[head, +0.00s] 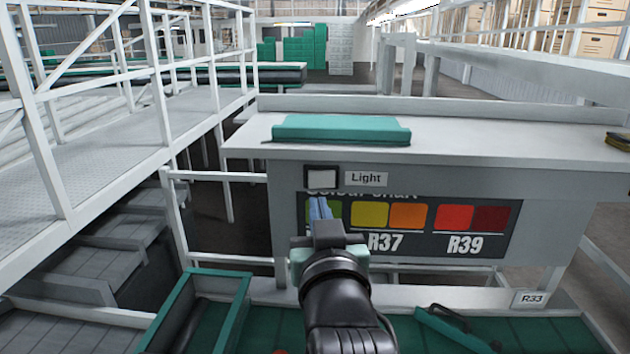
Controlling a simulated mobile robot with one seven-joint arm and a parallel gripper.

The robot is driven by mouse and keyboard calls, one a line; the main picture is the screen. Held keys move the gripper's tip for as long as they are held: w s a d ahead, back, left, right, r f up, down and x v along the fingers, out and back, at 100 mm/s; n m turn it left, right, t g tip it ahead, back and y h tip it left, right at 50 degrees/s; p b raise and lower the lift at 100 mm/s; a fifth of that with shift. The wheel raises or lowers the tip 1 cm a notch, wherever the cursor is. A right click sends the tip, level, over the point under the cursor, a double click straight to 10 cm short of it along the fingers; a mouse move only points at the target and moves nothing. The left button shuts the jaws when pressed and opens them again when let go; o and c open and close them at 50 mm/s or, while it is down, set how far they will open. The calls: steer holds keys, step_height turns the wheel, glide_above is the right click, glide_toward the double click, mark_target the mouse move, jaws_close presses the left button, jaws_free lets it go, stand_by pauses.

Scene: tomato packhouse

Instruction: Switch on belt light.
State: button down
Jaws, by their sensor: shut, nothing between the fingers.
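The light switch (322,177) is a pale rocker plate in a dark frame on the front panel of a grey bench. A label reading "Light" (366,178) is fixed just to its right. My gripper (320,201) is shut and empty, with its blue fingertips pointing up just below the switch in the picture. Whether the fingertips touch the panel cannot be told from this view. The switch face is not covered by the gripper. The lamp that it works is not clearly identifiable.
A colour chart (487,218) is on the panel below the switch, partly hidden by my gripper. A teal flat item (341,130) lies on the bench top (463,143). A green-edged tray (237,312) stands at lower left. White railings (160,92) run along a walkway at left.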

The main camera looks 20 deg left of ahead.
mark_target(312, 181)
steer(key=p+x, duration=0.1)
steer(key=x, duration=0.4)
steer(key=shift+a+r+p, duration=0.1)
steer(key=shift+p, duration=0.25)
steer(key=shift+w+a, duration=0.25)
steer(key=shift+w, duration=0.35)
steer(key=shift+w+a, duration=0.15)
steer(key=shift+a, duration=0.05)
steer(key=shift+d, duration=0.1)
